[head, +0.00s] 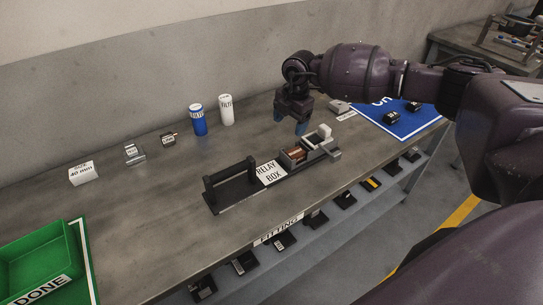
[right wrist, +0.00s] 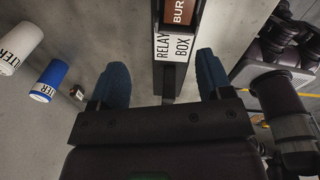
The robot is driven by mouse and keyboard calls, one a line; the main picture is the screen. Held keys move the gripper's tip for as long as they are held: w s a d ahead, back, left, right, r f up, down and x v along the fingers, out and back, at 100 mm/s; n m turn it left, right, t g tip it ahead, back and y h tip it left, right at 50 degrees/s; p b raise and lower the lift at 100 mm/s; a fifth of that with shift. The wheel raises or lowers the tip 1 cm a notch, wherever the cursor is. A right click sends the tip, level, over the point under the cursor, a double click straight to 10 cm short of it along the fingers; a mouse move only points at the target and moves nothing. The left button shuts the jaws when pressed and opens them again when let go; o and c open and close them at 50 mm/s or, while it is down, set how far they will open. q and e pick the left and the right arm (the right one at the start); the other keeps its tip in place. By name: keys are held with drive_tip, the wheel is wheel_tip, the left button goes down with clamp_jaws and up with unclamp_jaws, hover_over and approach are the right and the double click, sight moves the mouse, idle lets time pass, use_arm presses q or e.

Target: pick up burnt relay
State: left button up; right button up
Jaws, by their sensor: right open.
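The burnt relay (head: 294,153) is a small brown block seated in the dark holder of the relay box (head: 235,189) on the bench. In the right wrist view the burnt relay (right wrist: 180,12) shows at the top edge, its label cut off to "BUR". The relay box's white label (right wrist: 173,47) lies below it. My right gripper (head: 290,121) hangs above and behind the relay box, blue fingers pointing down. In the right wrist view my right gripper (right wrist: 164,78) is open and empty, with the relay box between its fingers in the picture. My left gripper is out of view.
Blue (head: 198,120) and white (head: 226,110) filter cylinders stand behind the relay box. Small parts stand further left. A green tray (head: 40,262) marked DONE is at the near left. A blue mat (head: 402,122) with dark parts lies at the right. Several items line the lower shelf.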

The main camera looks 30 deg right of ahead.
drive_tip(key=m, duration=0.3)
hover_over(296, 152)
drive_tip(key=shift+g+h, duration=0.4)
wheel_tip(296, 152, down, 5)
drive_tip(key=shift+f+b, duration=0.2)
drive_tip(key=shift+b, duration=0.15)
drive_tip(key=shift+f, duration=0.35)
wheel_tip(296, 152, down, 4)
drive_tip(key=shift+f+b, duration=0.15)
drive_tip(key=shift+b, duration=0.25)
drive_tip(key=shift+f, duration=0.3)
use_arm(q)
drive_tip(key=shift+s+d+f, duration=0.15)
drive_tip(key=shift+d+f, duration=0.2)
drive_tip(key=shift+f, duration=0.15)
use_arm(e)
drive_tip(key=shift+r, duration=0.1)
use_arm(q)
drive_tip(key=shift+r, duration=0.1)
use_arm(e)
drive_tip(key=shift+c, duration=0.4)
